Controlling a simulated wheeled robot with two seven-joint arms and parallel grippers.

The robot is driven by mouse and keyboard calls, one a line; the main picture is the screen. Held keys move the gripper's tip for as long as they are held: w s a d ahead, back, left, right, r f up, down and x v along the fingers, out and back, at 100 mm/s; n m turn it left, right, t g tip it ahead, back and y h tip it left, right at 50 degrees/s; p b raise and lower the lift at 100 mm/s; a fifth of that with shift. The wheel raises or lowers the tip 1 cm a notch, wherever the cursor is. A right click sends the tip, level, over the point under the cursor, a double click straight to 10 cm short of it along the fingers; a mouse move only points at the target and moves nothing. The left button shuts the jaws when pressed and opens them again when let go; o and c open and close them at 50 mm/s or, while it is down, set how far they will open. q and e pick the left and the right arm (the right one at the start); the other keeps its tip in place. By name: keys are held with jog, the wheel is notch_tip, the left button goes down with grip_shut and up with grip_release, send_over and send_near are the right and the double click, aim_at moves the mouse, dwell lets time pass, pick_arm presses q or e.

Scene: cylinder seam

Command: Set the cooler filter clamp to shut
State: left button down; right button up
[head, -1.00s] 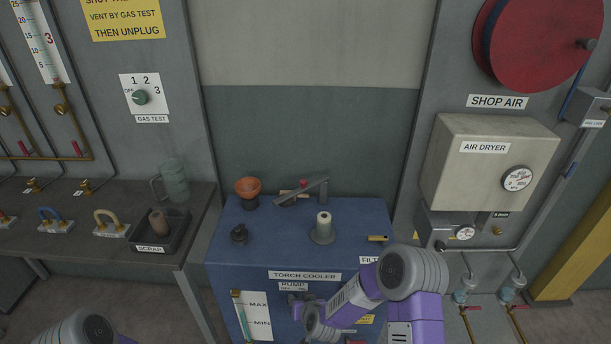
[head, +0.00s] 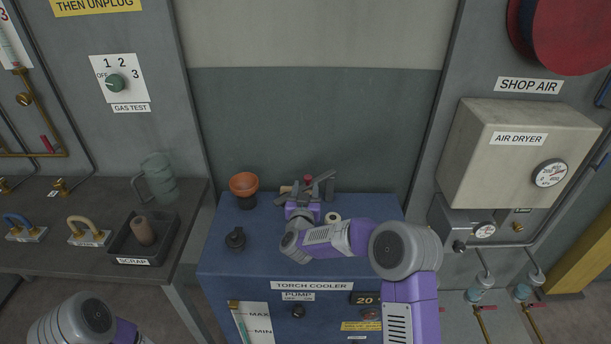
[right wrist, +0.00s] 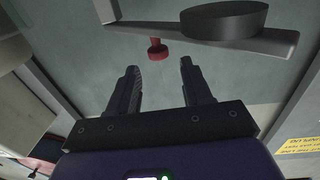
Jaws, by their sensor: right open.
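The torch cooler (head: 235,285) is a blue cabinet with several things on its top. At the back of the top is a grey lever bar with a thick dark disc (right wrist: 226,20), which looks like the filter clamp; its exact set position is hard to tell. A red knob (right wrist: 157,48) shows by the bar and also in the head view (head: 307,178). My right gripper (right wrist: 158,66) is open and empty, with the knob just beyond and between its fingertips. A white spool-like piece (head: 334,217) is partly hidden by my right arm. My left gripper is out of view.
An orange funnel-like cup (head: 244,183) stands left of the lever, and a dark cap (head: 235,239) is on the cooler's left side. The air dryer (head: 510,150) hangs at right. A scrap tray (head: 172,250) sits on the left bench.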

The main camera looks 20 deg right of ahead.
aim_at(308, 176)
jog(key=shift+w+d, duration=0.3)
jog(key=shift+w, duration=0.15)
jog(key=x, duration=0.3)
jog(key=shift+w+f+b, duration=0.1)
jog(key=shift+w+b, duration=0.1)
jog(key=shift+b, duration=0.1)
jog(key=shift+x, duration=0.85)
jog(key=shift+c, duration=0.3)
grip_shut()
